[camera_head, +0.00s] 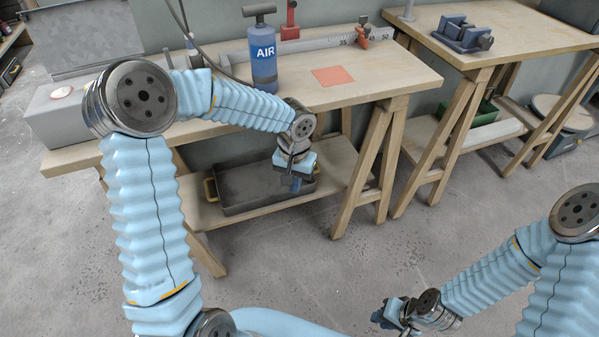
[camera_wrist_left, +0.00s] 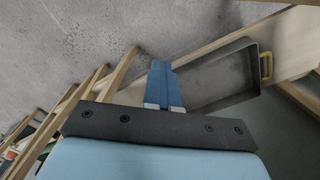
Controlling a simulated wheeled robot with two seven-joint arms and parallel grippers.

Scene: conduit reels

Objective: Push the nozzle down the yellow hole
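I cannot make out a nozzle or a yellow hole in either view. A blue cylinder marked AIR (camera_head: 263,60), with a dark T-shaped top, stands upright on the left workbench. My left gripper (camera_head: 293,184) is in front of the bench edge, below the top and over the lower shelf area, apart from the cylinder. In the left wrist view its blue fingers (camera_wrist_left: 162,84) lie together with nothing visible between them. My right gripper (camera_head: 384,316) is low at the bottom right; its fingers are too small to read.
A grey tray (camera_head: 240,209) with yellow handles sits on the lower shelf. The bench holds an orange square (camera_head: 332,76), a long ruler (camera_head: 310,43) and a grey box (camera_head: 58,116). A second bench (camera_head: 520,40) carries a blue vise (camera_head: 462,36). The floor between is clear.

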